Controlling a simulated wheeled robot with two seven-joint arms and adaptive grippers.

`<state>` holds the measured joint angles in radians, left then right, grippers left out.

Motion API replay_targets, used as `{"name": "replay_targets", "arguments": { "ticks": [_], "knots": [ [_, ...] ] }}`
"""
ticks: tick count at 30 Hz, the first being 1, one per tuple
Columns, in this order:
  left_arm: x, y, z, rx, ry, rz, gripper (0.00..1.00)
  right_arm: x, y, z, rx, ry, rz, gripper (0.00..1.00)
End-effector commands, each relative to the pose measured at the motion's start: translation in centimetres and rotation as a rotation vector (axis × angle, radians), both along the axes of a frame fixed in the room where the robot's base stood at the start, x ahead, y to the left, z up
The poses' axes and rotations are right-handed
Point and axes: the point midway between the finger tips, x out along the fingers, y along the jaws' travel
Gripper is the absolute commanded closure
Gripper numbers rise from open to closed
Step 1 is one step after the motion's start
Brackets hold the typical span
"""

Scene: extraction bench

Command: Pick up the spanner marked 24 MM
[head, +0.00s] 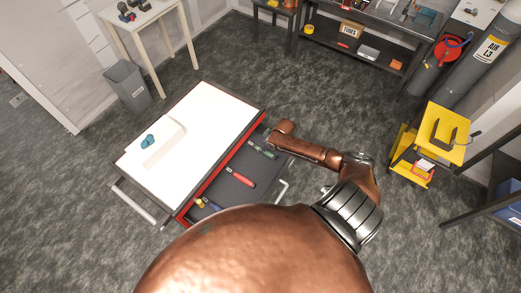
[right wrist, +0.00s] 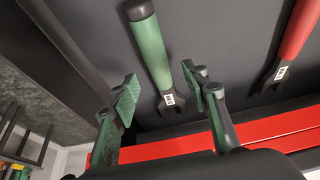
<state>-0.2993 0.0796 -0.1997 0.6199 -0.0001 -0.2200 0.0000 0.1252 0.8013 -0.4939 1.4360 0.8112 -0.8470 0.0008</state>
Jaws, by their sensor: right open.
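The open drawer (head: 237,192) of the trolley holds several spanners. In the right wrist view, a green-handled spanner (right wrist: 153,52) with a white label lies between my right gripper's fingers. The label marks are too small to read, so I cannot tell which is 24 MM. My right gripper (right wrist: 162,80) is open and empty over the drawer. My left gripper is out of view.
The trolley's white top (head: 212,115) carries a white tray (head: 163,148) with a small blue object (head: 148,141). A grey bin (head: 127,84) stands behind. A yellow cart (head: 443,133) and gas cylinders (head: 484,53) stand at the right. Grey floor around the trolley is clear.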

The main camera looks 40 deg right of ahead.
Motion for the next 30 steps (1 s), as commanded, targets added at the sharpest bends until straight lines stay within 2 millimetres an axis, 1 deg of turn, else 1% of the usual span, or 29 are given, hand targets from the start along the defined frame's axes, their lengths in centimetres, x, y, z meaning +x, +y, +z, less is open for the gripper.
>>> {"name": "replay_targets", "arguments": {
  "ticks": [1, 3, 6, 9, 15, 17, 30],
  "knots": [
    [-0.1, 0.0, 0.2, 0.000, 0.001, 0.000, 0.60, 0.5, 0.2, -0.5, 0.001, -0.001, -0.001, 0.58],
    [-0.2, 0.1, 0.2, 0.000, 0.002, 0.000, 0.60, 0.8, 0.3, -1.4, 0.001, 0.000, -0.002, 0.58],
    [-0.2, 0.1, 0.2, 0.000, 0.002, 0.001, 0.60, 1.1, 0.3, -2.3, -0.001, -0.001, 0.000, 0.58],
    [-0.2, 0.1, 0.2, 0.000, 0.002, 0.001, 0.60, 1.2, 0.3, -2.6, -0.001, 0.000, 0.001, 0.58],
    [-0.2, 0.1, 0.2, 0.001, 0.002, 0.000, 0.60, 1.2, 0.3, -2.6, -0.001, -0.001, 0.001, 0.58],
    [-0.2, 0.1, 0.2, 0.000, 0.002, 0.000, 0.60, 1.2, 0.3, -2.6, -0.001, -0.001, 0.001, 0.61],
    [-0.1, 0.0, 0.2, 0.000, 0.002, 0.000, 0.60, 1.2, 0.3, -2.6, -0.001, -0.001, 0.001, 0.92]
  ]
}}
